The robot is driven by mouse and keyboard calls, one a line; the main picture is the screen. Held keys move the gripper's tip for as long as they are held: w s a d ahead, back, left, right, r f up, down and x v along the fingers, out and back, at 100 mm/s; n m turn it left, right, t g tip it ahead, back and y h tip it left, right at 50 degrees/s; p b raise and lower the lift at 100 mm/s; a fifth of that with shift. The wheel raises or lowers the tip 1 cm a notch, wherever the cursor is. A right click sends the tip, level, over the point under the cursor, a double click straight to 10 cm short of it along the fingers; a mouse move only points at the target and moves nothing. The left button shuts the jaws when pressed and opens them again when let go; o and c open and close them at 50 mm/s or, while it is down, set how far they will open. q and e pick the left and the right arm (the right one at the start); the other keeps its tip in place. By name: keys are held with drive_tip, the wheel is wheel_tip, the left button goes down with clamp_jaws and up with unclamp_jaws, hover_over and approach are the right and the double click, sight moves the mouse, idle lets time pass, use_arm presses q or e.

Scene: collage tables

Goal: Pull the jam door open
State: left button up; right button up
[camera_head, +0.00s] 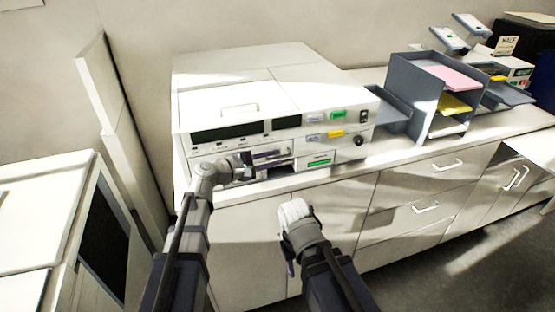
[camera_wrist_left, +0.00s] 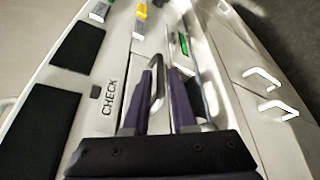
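The white machine (camera_head: 245,100) stands on the counter, with dark windows and coloured labels on its front. The jam door is in its lower front, partly hidden by my left arm; it looks closed. A curved metal handle (camera_wrist_left: 158,70) shows in the left wrist view, beside the word CHECK. My left gripper (camera_head: 270,154) is at this front. Its purple fingers (camera_wrist_left: 162,85) stand apart on either side of the handle, which lies nearer the left finger. My right gripper (camera_head: 290,268) hangs low before the cabinets; only a bit of purple finger shows.
A grey tray rack (camera_head: 412,90) with pink and yellow paper stands right of the machine. White cabinets with handles (camera_head: 425,208) are below the counter. Another pale unit (camera_head: 45,215) stands at the left. Open floor (camera_head: 450,275) lies at the lower right.

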use_arm(q)
drive_tip(key=shift+x, duration=1.15)
drive_tip(key=shift+c, duration=0.4)
clamp_jaws()
drive_tip(key=shift+s, duration=0.1)
